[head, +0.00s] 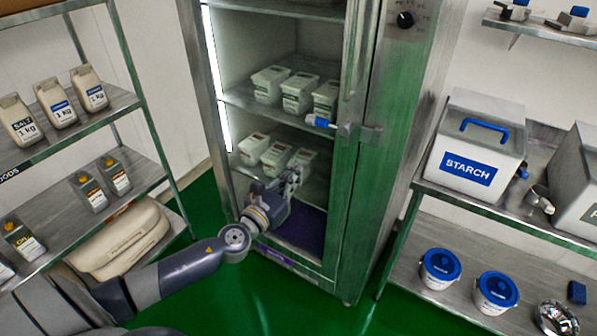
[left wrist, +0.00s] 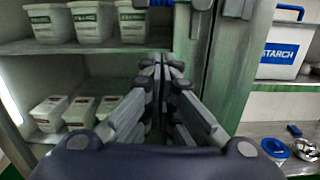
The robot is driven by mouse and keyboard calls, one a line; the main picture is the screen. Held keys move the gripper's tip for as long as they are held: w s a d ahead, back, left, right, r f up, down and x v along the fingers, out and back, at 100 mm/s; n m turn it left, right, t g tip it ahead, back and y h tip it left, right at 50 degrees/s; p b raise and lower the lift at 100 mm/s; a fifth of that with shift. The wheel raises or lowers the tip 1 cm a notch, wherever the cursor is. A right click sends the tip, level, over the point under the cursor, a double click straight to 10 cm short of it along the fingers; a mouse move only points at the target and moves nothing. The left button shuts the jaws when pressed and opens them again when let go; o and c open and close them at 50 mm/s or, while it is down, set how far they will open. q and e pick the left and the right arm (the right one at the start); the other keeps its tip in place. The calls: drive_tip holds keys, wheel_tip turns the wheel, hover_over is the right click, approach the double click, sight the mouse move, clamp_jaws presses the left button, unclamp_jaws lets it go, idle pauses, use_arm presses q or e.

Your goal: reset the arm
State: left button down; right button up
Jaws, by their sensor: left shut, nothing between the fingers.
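My left arm comes in from the lower left in the head view and reaches toward the open cabinet (head: 355,200). My left gripper (head: 292,176) is in front of the lower shelf, close to the white tubs (head: 276,158) there. In the left wrist view the fingers of the left gripper (left wrist: 160,62) are together with nothing between them. They point toward the cabinet's front, right of the lower tubs (left wrist: 47,112). I cannot tell whether the gripper touches the cabinet. My right gripper is not in view.
The cabinet's door edge and blue-tipped handle (head: 320,122) are close above the gripper. A rack (head: 135,170) with bags and cartons stands at left. A steel shelf (head: 540,205) with a STARCH bin (head: 475,150) and blue-lidded buckets (head: 440,265) stands at right. Green floor shows between.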

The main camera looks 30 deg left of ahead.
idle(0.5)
